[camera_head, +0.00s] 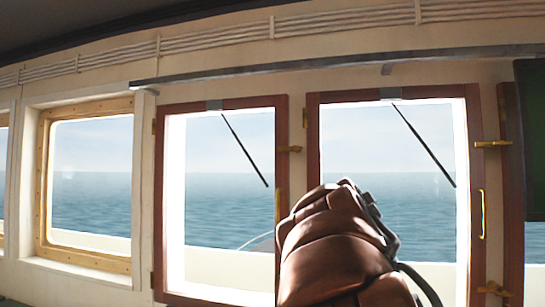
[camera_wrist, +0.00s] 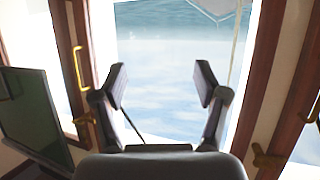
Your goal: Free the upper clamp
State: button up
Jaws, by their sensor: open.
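A brass upper clamp (camera_head: 492,144) sits on the right side of the right wood-framed window (camera_head: 473,120), level with its upper part. In the wrist view, which looks upside down, this clamp (camera_wrist: 85,118) appears at the left, outside the left finger. A lower brass clamp (camera_head: 494,289) is on the same side, with a brass handle (camera_head: 482,213) between them. My gripper (camera_wrist: 160,85) is open and empty, its two dark fingers apart in front of the glass, touching no clamp. In the head view my arm mostly hides it.
Another brass clamp (camera_head: 290,149) is on the post between the two windows; it also shows in the wrist view (camera_wrist: 268,158). A dark screen (camera_head: 529,140) stands at the right edge, close to the upper clamp. A grey rail (camera_head: 330,68) runs above the windows.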

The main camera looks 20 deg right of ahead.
jog(key=w+a+r+t+h+b, duration=0.1)
jog(key=w+r+t+h, duration=0.1)
jog(key=w+r, duration=0.3)
jog(key=w+a+r+t+h+b, duration=0.1)
jog(key=w+r+t, duration=0.15)
jog(key=r, duration=0.45)
jog(key=n+t+y+b, duration=0.1)
jog(key=n+t+b, duration=0.15)
jog(key=t, duration=0.35)
send_near(294, 148)
jog(key=w, duration=0.2)
jog(key=shift+w+d+r+n+p, duration=0.2)
jog(key=shift+w+d+r+p, duration=0.3)
jog(key=shift+d+p, duration=0.25)
jog(key=shift+w+d+r+n+p, duration=0.15)
jog(key=shift+w+d+r+p, duration=0.2)
jog(key=shift+d+r+p, duration=0.4)
jog(key=shift+f+p+x, duration=0.15)
jog(key=shift+p+x, duration=0.9)
jog(key=shift+p, duration=0.05)
jog(key=shift+f+p+x, duration=0.1)
jog(key=shift+p+x, duration=0.9)
jog(key=shift+p, duration=0.1)
jog(key=shift+w, duration=0.25)
jog(key=shift+c, duration=0.4)
jog(key=c, duration=1.1)
jog(key=shift+a, duration=0.1)
